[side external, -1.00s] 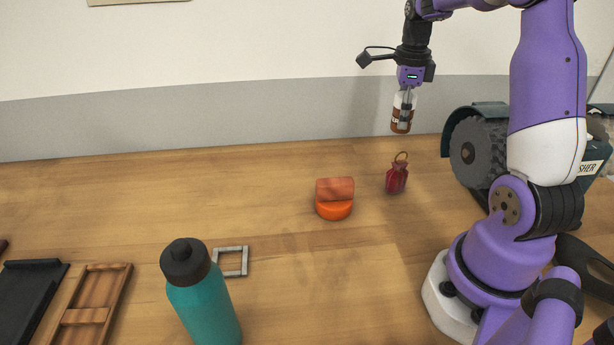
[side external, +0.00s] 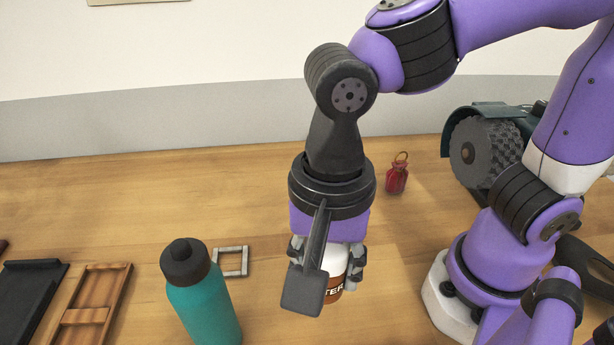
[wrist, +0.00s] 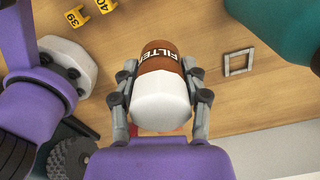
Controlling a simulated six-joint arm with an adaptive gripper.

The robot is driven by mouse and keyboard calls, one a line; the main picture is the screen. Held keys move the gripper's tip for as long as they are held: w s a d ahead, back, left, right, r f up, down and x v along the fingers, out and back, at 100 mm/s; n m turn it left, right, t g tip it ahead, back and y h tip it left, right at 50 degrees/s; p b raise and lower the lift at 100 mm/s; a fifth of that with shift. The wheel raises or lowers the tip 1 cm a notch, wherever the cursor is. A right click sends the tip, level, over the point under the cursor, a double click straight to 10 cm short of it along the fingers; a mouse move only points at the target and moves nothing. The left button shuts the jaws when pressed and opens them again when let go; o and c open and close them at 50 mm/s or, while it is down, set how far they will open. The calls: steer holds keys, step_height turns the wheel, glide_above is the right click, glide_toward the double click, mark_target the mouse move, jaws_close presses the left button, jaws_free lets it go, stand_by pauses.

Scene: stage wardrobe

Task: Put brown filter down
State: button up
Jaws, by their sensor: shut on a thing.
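The brown filter (side external: 336,286) is a small bottle with a white part and a brown band lettered in white. The wrist view shows its white end towards the camera and the brown band reading "FILTER" (wrist: 160,57) beyond it. My gripper (side external: 328,272) is shut on the filter, one finger on each side; it also shows in the wrist view (wrist: 160,88). The gripper points down over the front middle of the table. I cannot tell whether the filter's lower end touches the wood.
A teal bottle (side external: 203,300) and a grey square frame (side external: 232,261) stand left of the gripper. A small red pendant-like jar (side external: 396,179) is behind, right. A wooden tray (side external: 92,308) lies far left. Yellow numbered tags (wrist: 72,17) show in the wrist view. Bare wood surrounds the filter.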

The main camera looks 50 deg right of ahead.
steer(key=s, duration=0.1)
steer(key=s+a+n, duration=0.1)
steer(key=shift+s+f, duration=0.1)
steer(key=shift+s, duration=0.2)
steer(key=shift+w+d+f+n, duration=0.1)
steer(key=shift+w+f+n, duration=0.05)
steer(key=shift+f+n, duration=0.15)
steer(key=w+d+f, duration=0.1)
steer(key=w+f, duration=0.1)
steer(key=w, duration=0.1)
steer(key=w+d+f, duration=0.2)
steer(key=w, duration=0.1)
steer(key=w+d+f, duration=0.2)
steer(key=w, duration=0.1)
steer(key=shift+w+d+f, duration=0.15)
steer(key=shift+f, duration=2.05)
steer(key=shift+f, duration=0.15)
steer(key=o, duration=1.2)
